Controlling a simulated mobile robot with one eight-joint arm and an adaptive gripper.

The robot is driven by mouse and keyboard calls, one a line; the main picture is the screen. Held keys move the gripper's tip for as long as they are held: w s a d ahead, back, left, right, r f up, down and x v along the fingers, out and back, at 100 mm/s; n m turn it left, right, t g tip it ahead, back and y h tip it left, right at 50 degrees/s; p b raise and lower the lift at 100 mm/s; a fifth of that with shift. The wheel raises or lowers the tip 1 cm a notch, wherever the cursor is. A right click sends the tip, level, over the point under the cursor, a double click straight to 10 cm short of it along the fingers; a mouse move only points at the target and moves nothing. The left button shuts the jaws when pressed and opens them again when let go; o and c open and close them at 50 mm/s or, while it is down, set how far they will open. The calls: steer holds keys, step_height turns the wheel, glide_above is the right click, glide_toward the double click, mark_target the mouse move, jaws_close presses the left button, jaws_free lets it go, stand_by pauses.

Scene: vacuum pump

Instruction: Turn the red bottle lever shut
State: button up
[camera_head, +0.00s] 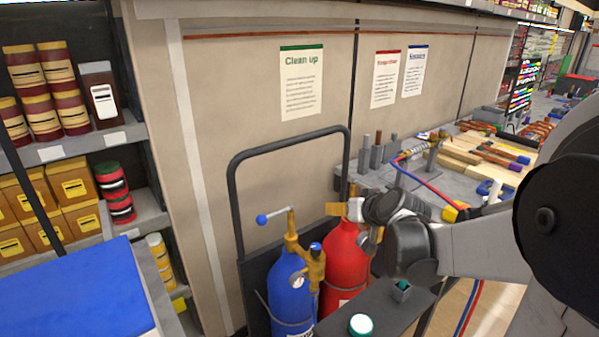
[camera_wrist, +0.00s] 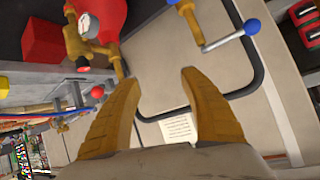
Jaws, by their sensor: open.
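The red bottle (camera_head: 344,258) stands upright beside the blue bottle (camera_head: 291,290), on its right. In the wrist view the red bottle (camera_wrist: 112,12) is at the top left, with its brass valve (camera_wrist: 76,45), a gauge and a red knob. A brass stem (camera_wrist: 118,64) ends beside my left-hand fingertip; I cannot tell whether they touch. In the head view my gripper (camera_head: 337,209) is just above the red bottle's top.
The blue bottle's lever (camera_head: 274,216) with a blue ball points left. A dark cart handle (camera_head: 232,190) rises behind the bottles. A cluttered workbench (camera_head: 375,177) stands behind at right. A small dark table (camera_head: 385,310) is in front. Shelves (camera_head: 60,150) stand at left.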

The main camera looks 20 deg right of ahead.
steer(key=d+f+m+t+h+p, duration=0.1)
steer(key=d+f+m+t+h, duration=0.15)
steer(key=d, duration=1.45)
steer(key=shift+g+h, duration=0.25)
steer(key=shift+g, duration=0.2)
steer(key=x, duration=0.3)
steer(key=b+x, duration=0.1)
steer(key=x, duration=0.3)
steer(key=b+x, duration=0.1)
steer(key=x, duration=0.3)
steer(key=shift+w+a+r, duration=0.2)
steer(key=shift+a, duration=0.05)
jaws_close()
